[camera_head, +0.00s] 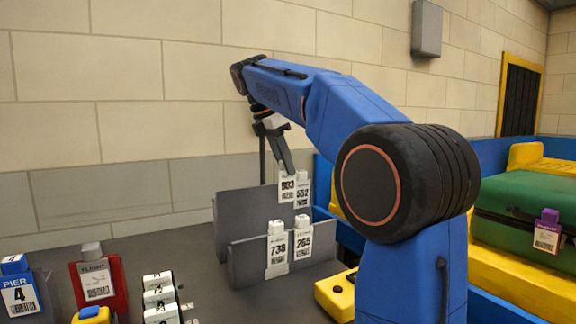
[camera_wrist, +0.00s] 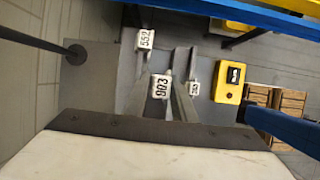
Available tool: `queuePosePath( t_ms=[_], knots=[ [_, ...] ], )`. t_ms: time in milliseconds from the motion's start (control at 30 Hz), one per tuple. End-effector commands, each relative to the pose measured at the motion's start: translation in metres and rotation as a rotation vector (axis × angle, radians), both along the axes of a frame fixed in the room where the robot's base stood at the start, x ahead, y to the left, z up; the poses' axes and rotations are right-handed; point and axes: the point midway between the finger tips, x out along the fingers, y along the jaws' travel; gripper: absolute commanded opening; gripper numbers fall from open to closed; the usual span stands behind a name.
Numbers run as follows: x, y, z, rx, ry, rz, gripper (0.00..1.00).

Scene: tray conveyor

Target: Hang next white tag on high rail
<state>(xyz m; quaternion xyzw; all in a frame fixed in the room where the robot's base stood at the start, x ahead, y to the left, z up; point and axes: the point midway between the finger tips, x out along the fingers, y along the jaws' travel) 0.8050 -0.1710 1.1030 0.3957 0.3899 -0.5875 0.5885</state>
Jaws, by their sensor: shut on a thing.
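My gripper (camera_head: 286,172) is shut on a white tag marked 903 (camera_head: 287,190). In the wrist view this tag (camera_wrist: 160,87) sits between the fingertips (camera_wrist: 160,98). It is at the high rail (camera_head: 240,205), the taller grey plate, close to the left of a white tag marked 552 (camera_head: 303,191), which also shows in the wrist view (camera_wrist: 145,39). I cannot tell whether the held tag touches the rail. The lower rail (camera_head: 248,258) in front carries two white tags, 739 (camera_head: 277,249) and 265 (camera_head: 302,241).
A yellow box (camera_head: 335,296) is right of the rails. A green suitcase (camera_head: 510,205) lies on a yellow tray at right.

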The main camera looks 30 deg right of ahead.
Motion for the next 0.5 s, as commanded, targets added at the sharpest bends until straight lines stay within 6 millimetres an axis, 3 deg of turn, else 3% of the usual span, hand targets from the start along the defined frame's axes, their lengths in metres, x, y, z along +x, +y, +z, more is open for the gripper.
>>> queuePosePath(
  t_ms=[500],
  knots=[
    [0.03, 0.0, 0.0, 0.0, 0.0, 0.0, 0.0]
  ],
)
